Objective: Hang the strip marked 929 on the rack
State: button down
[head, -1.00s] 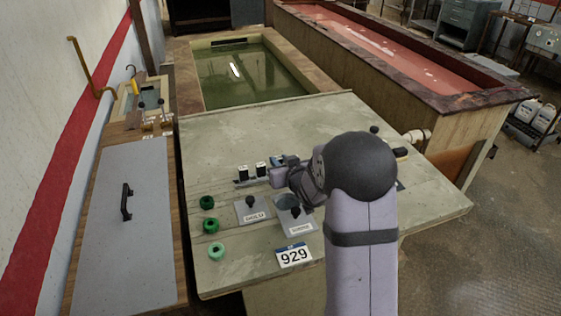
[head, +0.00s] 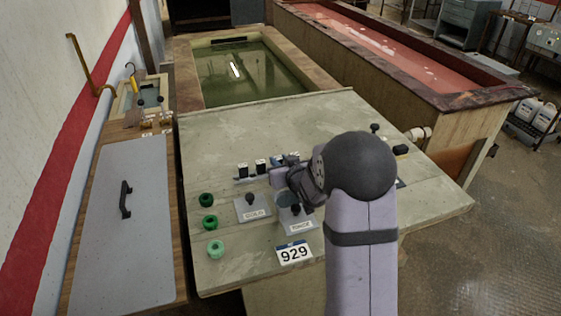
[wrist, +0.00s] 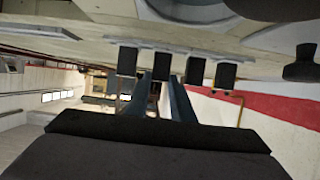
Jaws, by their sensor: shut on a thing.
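A white card marked 929 (head: 294,253) shows at the front edge of the grey-green worktop. My gripper (head: 280,166) is low over the worktop, partly hidden by my own arm. Beside it, to the left, two black-topped white pieces (head: 252,168) stand in a row on a thin rail. In the wrist view my two dark blue-grey fingers (wrist: 160,82) are either side of a black block (wrist: 162,65), one of several in a row. They appear shut on this block. No number on it can be read, and its lower part is hidden.
Two labelled grey plates with black knobs (head: 250,208) and several green rings (head: 208,222) lie in front of the row. A grey lid with a black handle (head: 125,199) is at left. A green-water tank (head: 181,66) stands behind. The worktop's back half is mostly clear.

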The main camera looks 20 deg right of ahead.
dwell(0.3)
jog(key=c, duration=1.5)
grip_release()
jog(key=shift+o, duration=0.2)
jog(key=shift+r, duration=0.1)
notch_tip(320, 180, up, 7)
jog(key=p, duration=0.5)
